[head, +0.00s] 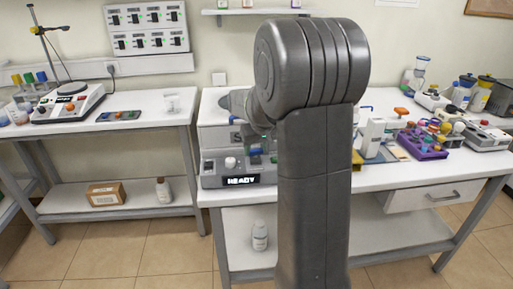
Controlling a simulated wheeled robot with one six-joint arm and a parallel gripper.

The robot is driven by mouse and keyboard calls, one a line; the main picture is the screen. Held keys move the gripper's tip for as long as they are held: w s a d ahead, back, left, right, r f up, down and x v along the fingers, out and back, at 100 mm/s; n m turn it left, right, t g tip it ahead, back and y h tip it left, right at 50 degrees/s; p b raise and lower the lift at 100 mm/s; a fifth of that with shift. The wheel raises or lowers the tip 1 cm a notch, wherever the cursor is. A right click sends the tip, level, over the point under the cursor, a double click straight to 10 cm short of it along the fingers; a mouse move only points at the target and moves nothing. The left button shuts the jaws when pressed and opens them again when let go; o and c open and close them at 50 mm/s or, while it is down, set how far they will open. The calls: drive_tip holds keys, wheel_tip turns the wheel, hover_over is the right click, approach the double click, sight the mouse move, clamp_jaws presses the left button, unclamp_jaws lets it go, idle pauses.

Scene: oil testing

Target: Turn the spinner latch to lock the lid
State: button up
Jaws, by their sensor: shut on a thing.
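The tester, a grey and white box with a lit READY display (242,180) and a pale round knob (230,163), stands at the left end of the middle bench. Its light upper part, which looks like the lid (214,137), appears lowered. My arm crosses in front of the tester's right side. My gripper (262,144) is at the tester's right front, partly hidden by my arm. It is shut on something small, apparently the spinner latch. The latch itself is too small and covered to make out, so its angle cannot be told.
A purple rack (422,142) with colourful pieces and several instruments stand on the bench to the right. A separate left bench (105,130) holds a stirrer-like device (68,103). A bottle (260,236) stands on the lower shelf. A drawer (435,196) is under the right side.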

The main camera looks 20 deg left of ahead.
drive_tip(key=shift+a+m+t+h, duration=0.1)
drive_tip(key=shift+m+t+h, duration=0.35)
drive_tip(key=shift+m, duration=1.05)
drive_tip(key=o, duration=1)
drive_tip(key=shift+s, duration=0.1)
drive_tip(key=v, duration=1.3)
drive_tip(key=shift+s+r, duration=0.1)
drive_tip(key=shift+r, duration=0.3)
